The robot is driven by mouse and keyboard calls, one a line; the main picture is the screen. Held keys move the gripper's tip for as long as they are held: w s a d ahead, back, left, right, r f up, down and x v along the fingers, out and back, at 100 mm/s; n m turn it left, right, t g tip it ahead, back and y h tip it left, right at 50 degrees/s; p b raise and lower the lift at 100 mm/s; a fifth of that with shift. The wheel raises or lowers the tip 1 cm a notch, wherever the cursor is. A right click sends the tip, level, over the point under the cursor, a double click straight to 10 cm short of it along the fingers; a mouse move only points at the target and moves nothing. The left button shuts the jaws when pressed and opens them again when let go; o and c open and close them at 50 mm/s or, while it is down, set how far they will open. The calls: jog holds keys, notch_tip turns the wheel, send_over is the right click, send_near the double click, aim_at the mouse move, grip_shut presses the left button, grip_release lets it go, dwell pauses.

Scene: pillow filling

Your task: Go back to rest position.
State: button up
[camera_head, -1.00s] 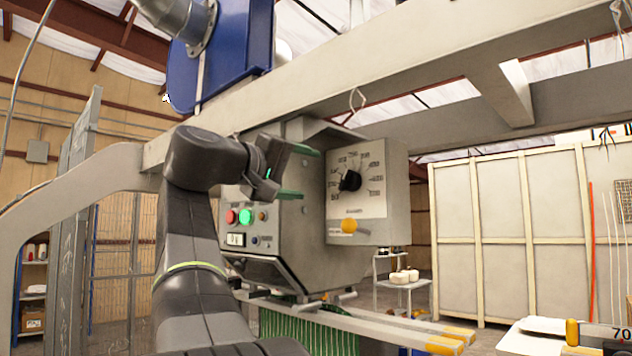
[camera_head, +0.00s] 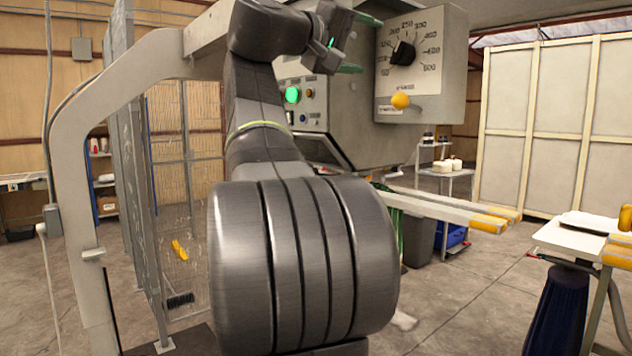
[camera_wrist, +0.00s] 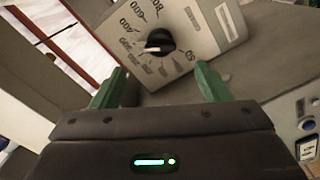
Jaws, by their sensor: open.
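My gripper (camera_head: 357,43) is raised in front of the grey filling machine (camera_head: 355,125), at the upper middle of the head view. In the wrist view its two green fingers (camera_wrist: 160,88) stand wide apart with nothing between them. Beyond them is the machine's dial box (camera_wrist: 190,35) with a black knob (camera_wrist: 159,41). I cannot tell the exact gap between fingers and machine.
A grey frame post (camera_head: 75,190) and mesh fence (camera_head: 185,190) stand at left. Yellow-tipped bars (camera_head: 455,207) stick out from the machine to the right. A white table (camera_head: 570,238) is at far right. Open concrete floor (camera_head: 465,310) lies between.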

aim_at(397, 53)
jog(key=p+x, duration=0.2)
jog(key=x, duration=0.7)
jog(key=shift+w+d, duration=0.25)
